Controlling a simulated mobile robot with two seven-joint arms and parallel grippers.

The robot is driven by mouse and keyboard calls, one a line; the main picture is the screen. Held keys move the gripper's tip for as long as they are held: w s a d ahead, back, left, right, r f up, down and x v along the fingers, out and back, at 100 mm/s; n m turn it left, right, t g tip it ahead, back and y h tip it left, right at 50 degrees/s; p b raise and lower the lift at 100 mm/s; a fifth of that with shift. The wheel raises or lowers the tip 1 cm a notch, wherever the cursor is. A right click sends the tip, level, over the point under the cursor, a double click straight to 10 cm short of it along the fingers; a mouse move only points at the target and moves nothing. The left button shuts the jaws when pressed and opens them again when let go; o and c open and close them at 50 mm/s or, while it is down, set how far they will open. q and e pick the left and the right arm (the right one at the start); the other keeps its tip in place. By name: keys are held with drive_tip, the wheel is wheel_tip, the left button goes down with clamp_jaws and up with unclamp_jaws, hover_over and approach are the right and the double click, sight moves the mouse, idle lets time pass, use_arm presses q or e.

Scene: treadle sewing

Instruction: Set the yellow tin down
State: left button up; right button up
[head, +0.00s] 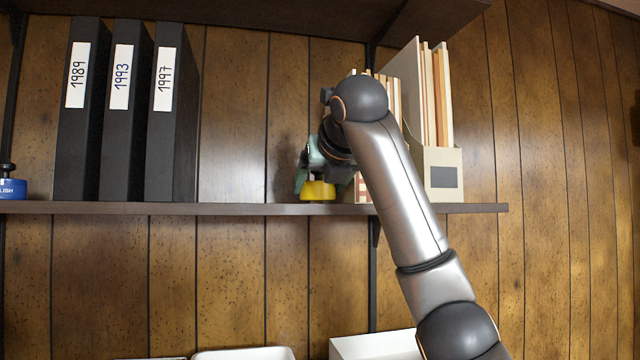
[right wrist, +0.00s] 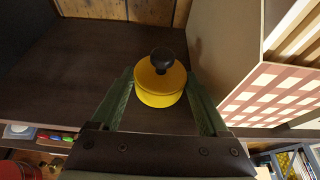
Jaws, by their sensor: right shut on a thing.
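The yellow tin (head: 318,191) is at the level of the shelf board, left of the magazine files; I cannot tell whether its base bears fully on the board. In the right wrist view the tin (right wrist: 158,97) is upright, round, with a black knob on its lid. My right gripper (head: 315,178) is shut on it, with a green finger on each side. The gripper also shows in the right wrist view (right wrist: 160,88). My left gripper is not in view.
The shelf (head: 240,208) has free room between the black binders (head: 120,150) and the tin. A checked box (right wrist: 270,95) stands close to the right of the tin, by a beige magazine file (head: 443,176). A blue tin (head: 12,188) stands far left.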

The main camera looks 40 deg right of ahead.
drive_tip(key=shift+f, duration=0.3)
drive_tip(key=o, duration=1.5)
drive_tip(key=shift+r, duration=0.1)
drive_tip(key=b+v, duration=0.4)
drive_tip(key=v, duration=0.8)
drive_tip(key=shift+s+a, duration=0.2)
